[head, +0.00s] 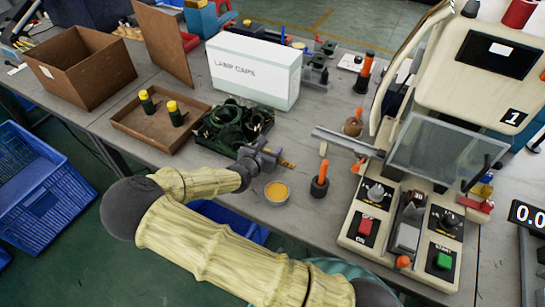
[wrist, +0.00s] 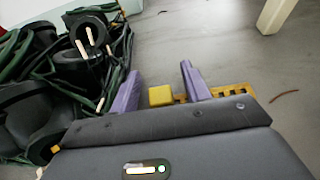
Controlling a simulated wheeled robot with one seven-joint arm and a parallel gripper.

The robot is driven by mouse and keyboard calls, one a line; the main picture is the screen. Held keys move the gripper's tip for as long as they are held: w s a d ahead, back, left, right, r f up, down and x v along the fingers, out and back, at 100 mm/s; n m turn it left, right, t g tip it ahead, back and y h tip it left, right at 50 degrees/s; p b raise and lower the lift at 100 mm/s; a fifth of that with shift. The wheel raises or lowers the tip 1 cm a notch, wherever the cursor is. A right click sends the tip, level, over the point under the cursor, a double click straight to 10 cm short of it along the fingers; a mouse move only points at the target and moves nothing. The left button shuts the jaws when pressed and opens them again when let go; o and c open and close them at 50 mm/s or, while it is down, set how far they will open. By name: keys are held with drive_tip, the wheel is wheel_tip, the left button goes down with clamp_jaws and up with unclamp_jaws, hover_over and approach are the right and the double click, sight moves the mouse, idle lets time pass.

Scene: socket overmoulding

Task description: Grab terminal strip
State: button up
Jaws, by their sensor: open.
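The terminal strip (head: 287,163) is a narrow yellow-orange piece lying on the grey table, just right of my gripper (head: 270,154) in the head view. In the wrist view, the toothed part of the strip (wrist: 233,90) shows right of the right finger, and a yellow block (wrist: 161,96) shows between the fingers. The finger and the gripper body hide part of the strip. My gripper (wrist: 157,84) has two purple fingers standing apart, one on each side of the yellow block. I cannot tell whether either finger touches it.
A tray of dark green cables and black sockets (head: 231,124) is close on the left. A small round dish with yellow contents (head: 277,192) stands nearby. An orange-handled tool in a black holder (head: 320,180) and the moulding machine (head: 405,222) are to the right.

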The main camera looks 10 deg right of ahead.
drive_tip(key=shift+c, duration=0.5)
clamp_jaws()
wheel_tip(320, 180, up, 10)
drive_tip(key=p, duration=0.1)
idle(0.5)
